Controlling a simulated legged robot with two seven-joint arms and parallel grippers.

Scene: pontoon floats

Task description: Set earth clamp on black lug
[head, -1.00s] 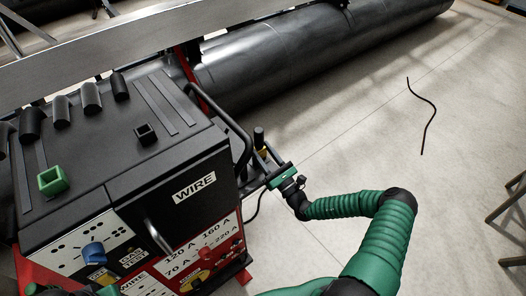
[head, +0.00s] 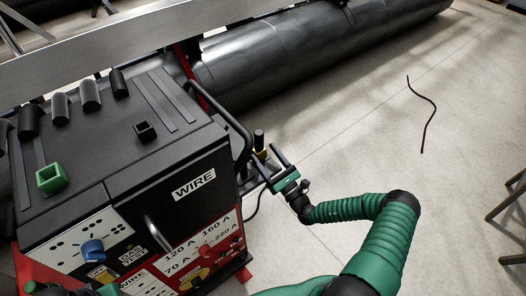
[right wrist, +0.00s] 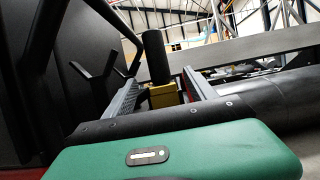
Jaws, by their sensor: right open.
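A yellow block with an upright black cylindrical grip, which looks like the earth clamp (head: 259,139), stands just right of the welding machine. In the right wrist view the clamp (right wrist: 156,58) shows between my two fingers, near their tips. My right gripper (head: 262,154) is open around or just short of it; I cannot tell whether the fingers touch it. A small hollow black square piece, perhaps the black lug (head: 146,131), sits on the machine's top. A hollow green square piece (head: 51,178) sits farther left on the same top.
The welding machine (head: 190,152), with a dark handle bar (head: 232,122) on its right, stands close beside the right gripper. A large black pontoon tube (head: 300,62) lies behind. Several black cylinders line the machine's back-left edge.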

